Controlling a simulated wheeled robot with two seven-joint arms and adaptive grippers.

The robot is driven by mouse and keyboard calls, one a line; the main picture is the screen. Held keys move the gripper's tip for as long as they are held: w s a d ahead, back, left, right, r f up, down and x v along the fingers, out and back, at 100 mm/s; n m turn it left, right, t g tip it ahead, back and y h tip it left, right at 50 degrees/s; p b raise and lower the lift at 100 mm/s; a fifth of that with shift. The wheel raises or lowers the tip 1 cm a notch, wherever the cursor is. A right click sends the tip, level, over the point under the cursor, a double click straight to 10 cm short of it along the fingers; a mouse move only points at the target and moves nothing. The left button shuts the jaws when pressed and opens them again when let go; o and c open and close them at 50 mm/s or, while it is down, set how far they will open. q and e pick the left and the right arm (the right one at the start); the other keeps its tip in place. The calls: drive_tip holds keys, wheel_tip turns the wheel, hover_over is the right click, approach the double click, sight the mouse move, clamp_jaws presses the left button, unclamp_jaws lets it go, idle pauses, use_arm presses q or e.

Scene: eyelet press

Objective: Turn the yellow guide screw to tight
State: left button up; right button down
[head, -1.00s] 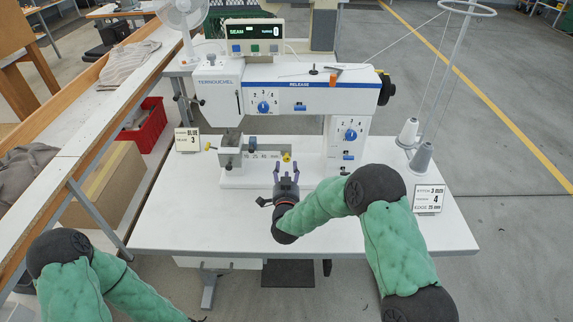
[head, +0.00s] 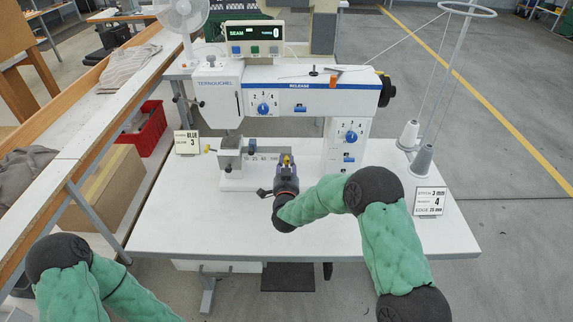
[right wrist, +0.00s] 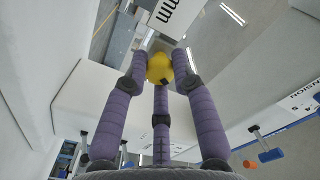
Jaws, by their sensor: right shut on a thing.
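The yellow guide screw (right wrist: 159,66) sits between the purple fingertips of my right gripper (right wrist: 160,72) in the right wrist view. In the head view a bit of the yellow screw (head: 286,159) shows above my right gripper (head: 286,170), at the right end of the scaled guide bar (head: 262,157). The right gripper is shut on the screw, and its fingers hide most of it from the head. A small dark mark shows on the screw's lower side in the wrist view. My left gripper is not in view; only my left arm shows at the lower left.
The white machine (head: 300,96) stands over the guide bar, with its display box (head: 255,38) on top. Thread cones (head: 422,160) stand at right. The front table top (head: 200,225) is clear.

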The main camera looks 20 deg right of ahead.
drive_tip(key=m+b, duration=0.4)
drive_tip(key=shift+f+m+b, duration=0.2)
drive_tip(key=shift+m+b, duration=0.1)
drive_tip(key=shift+b, duration=0.05)
drive_tip(key=shift+m+b, duration=0.55)
drive_tip(key=shift+m, duration=0.25)
drive_tip(key=shift+r+m, duration=0.1)
drive_tip(key=shift+m, duration=0.9)
drive_tip(key=m, duration=0.5)
drive_tip(key=shift+b, duration=0.3)
drive_tip(key=m, duration=0.5)
drive_tip(key=shift+m, duration=0.4)
drive_tip(key=m, duration=0.5)
drive_tip(key=shift+m, duration=2.5)
